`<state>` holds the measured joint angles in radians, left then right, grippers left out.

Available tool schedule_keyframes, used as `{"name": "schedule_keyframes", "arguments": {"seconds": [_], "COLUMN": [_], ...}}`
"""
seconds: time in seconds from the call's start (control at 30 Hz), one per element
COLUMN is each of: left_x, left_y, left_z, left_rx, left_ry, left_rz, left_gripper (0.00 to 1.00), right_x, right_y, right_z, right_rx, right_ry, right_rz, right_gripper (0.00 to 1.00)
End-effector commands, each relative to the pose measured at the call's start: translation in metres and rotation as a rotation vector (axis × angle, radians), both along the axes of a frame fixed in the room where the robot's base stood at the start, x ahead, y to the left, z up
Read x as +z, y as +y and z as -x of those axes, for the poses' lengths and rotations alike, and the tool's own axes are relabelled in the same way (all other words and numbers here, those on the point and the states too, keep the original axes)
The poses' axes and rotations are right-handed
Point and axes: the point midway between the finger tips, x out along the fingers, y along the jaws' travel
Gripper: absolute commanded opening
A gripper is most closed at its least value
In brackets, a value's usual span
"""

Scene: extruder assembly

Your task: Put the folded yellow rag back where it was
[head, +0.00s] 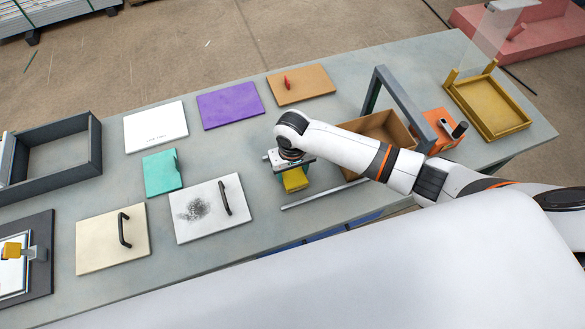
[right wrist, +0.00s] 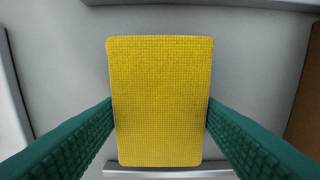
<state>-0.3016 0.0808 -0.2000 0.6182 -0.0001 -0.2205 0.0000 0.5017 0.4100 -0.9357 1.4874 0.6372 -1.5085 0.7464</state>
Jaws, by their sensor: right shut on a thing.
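The folded yellow rag (head: 295,180) is a small yellow block in the head view, below my right gripper (head: 288,171) and over the grey table. In the right wrist view the rag (right wrist: 160,90) fills the middle as an upright yellow rectangle with a fine woven grid. The teal ribbed fingers of my right gripper (right wrist: 160,115) press on its left and right edges. Whether the rag's underside touches the table cannot be told. My left gripper is not in view.
On the table (head: 240,215), a thin metal bar (head: 325,194) lies just in front of the rag. A cardboard box (head: 352,130) and grey frame (head: 415,105) stand to the right. A white panel with a black handle (head: 210,226) and a teal block (head: 162,172) lie left.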

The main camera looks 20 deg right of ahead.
Motion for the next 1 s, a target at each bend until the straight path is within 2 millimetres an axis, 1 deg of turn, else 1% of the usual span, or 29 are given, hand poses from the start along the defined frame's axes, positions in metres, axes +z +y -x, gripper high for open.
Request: {"name": "schedule_keyframes", "arguments": {"seconds": [0.1,0.33,0.37,0.4,0.47,0.77,0.87,0.97,1.0], "left_x": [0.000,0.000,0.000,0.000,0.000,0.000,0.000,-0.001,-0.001], "left_y": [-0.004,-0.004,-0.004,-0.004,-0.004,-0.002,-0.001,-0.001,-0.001], "left_z": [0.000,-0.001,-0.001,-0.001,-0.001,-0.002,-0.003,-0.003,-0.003], "left_rx": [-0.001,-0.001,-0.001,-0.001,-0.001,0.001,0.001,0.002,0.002], "left_ry": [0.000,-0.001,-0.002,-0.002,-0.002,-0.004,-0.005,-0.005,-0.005], "left_rz": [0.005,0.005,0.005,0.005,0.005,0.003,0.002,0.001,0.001], "left_gripper": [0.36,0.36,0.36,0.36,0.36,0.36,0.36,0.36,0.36], "right_x": [-0.001,-0.004,-0.003,-0.003,-0.003,-0.001,0.006,0.021,0.029], "right_y": [0.000,0.000,0.000,0.000,0.000,0.000,0.001,0.001,0.001], "right_z": [0.000,0.000,0.000,0.000,0.000,0.000,-0.001,-0.001,-0.001], "right_rx": [0.000,-0.001,0.000,0.000,0.000,0.000,0.000,-0.001,0.000], "right_ry": [-0.001,0.000,-0.001,-0.001,-0.001,-0.001,-0.002,-0.005,-0.005], "right_rz": [-0.001,-0.001,-0.001,-0.001,-0.001,-0.001,-0.002,-0.004,-0.003], "right_gripper": [0.37,0.37,0.63,0.70,0.80,0.80,0.80,0.80,0.80]}}
